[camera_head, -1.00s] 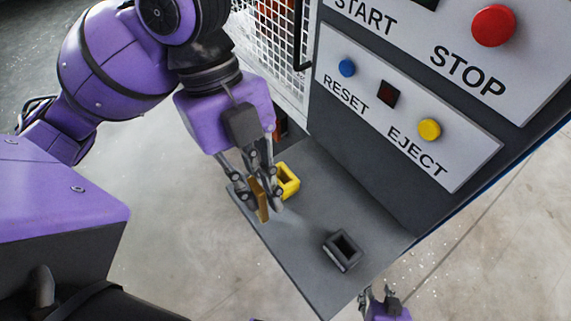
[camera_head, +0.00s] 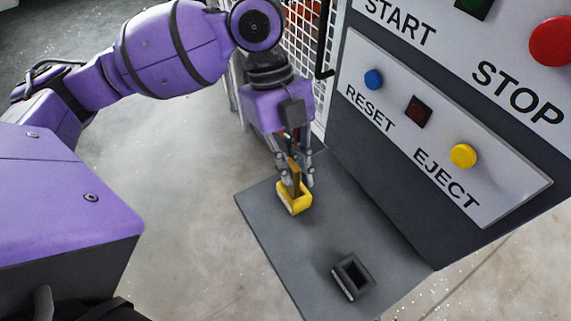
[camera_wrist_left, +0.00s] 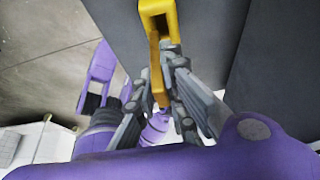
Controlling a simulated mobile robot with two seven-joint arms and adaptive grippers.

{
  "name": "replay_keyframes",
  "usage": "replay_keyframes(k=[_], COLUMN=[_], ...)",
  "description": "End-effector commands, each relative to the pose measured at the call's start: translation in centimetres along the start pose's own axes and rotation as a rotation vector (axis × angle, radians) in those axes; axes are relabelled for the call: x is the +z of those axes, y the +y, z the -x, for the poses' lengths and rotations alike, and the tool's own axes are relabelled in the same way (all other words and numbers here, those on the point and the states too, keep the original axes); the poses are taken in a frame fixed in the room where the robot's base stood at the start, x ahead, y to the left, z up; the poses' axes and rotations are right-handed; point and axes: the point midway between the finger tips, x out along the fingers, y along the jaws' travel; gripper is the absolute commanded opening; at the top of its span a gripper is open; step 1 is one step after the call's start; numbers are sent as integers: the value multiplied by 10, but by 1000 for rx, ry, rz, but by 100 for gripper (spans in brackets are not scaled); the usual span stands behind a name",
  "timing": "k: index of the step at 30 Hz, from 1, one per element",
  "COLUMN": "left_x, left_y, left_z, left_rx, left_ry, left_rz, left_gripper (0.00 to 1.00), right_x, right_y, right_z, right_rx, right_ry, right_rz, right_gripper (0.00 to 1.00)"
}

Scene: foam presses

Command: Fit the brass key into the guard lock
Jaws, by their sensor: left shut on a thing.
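The brass key (camera_head: 294,171) is a flat gold-brown bar. My left gripper (camera_head: 295,179) is shut on it and holds it roughly upright over the shelf. The key's lower end overlaps a yellow square socket (camera_head: 294,203) in the head view; I cannot tell whether it is inside the opening. In the left wrist view the key (camera_wrist_left: 157,74) runs between the fingers up to the yellow socket (camera_wrist_left: 172,16), whose dark opening partly shows. A second, black square socket (camera_head: 353,277) stands apart on the shelf. Neither socket bears a readable label. My right gripper is out of view.
The grey shelf (camera_head: 315,238) juts from the press and is clear between the sockets. The press panel (camera_head: 445,165) with RESET, EJECT, START and STOP rises at the right. A white mesh guard (camera_head: 290,45) stands behind my left gripper.

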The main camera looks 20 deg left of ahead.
Motion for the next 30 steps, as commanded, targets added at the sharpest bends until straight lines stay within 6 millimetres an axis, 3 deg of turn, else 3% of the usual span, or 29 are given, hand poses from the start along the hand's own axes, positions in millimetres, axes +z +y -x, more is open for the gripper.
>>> replay_keyframes(k=[8, 15, 26, 27, 30], left_x=[15, 27, 28, 28, 28], left_y=[-12, -11, -12, -12, -12], left_z=[-12, -38, -43, -42, -42], left_rx=[-2, -3, -2, -3, -3], left_ry=[0, -1, -1, -2, -2], left_rz=[1, 0, 1, 0, 0], left_gripper=[0, 0, 0, 16, 29], right_x=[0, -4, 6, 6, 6], right_y=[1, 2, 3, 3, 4], right_z=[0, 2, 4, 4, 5], right_rx=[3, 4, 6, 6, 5], right_ry=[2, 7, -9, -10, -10], right_rz=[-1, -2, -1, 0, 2], right_gripper=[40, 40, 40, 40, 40])
